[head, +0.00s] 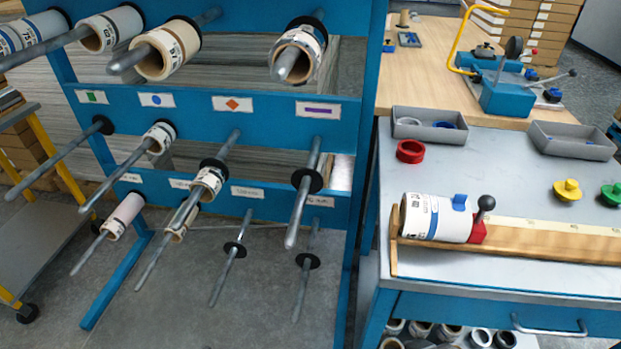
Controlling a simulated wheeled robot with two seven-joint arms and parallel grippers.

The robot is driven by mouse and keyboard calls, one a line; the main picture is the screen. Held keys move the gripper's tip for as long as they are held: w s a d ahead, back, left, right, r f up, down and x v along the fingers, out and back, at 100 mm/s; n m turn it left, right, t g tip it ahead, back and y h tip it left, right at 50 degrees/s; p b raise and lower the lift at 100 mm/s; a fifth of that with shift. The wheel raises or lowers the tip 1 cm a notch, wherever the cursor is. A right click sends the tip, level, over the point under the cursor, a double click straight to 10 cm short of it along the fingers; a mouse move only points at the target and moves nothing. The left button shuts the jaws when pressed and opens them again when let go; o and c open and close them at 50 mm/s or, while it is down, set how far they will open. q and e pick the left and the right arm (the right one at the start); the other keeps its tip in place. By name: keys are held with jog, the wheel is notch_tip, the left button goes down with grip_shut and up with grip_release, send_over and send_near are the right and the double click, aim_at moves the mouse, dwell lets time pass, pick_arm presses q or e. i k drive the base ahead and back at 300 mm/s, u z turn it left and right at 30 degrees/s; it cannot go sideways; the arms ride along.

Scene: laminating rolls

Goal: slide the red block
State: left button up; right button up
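The red block (478,232) sits on the wooden measuring board (530,240) on the workbench at the right. A dark ball-topped lever (485,204) rises from it. A white roll with a printed label (422,217) lies on the board to the left of the block, and its right end appears to meet the block. A small blue piece (459,202) is on top of the roll near its right end. The board's upright wooden end stop (394,240) stands at the roll's left end. Neither of my grippers is in view.
A red ring (410,151), grey trays (430,125), a yellow knobbed disc (567,190) and a green one (611,194) are on the bench behind the board. A blue rack (200,115) with protruding rods, some carrying rolls, stands at left. The board right of the block is clear.

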aim_at(486, 203)
jog(key=z, duration=0.8)
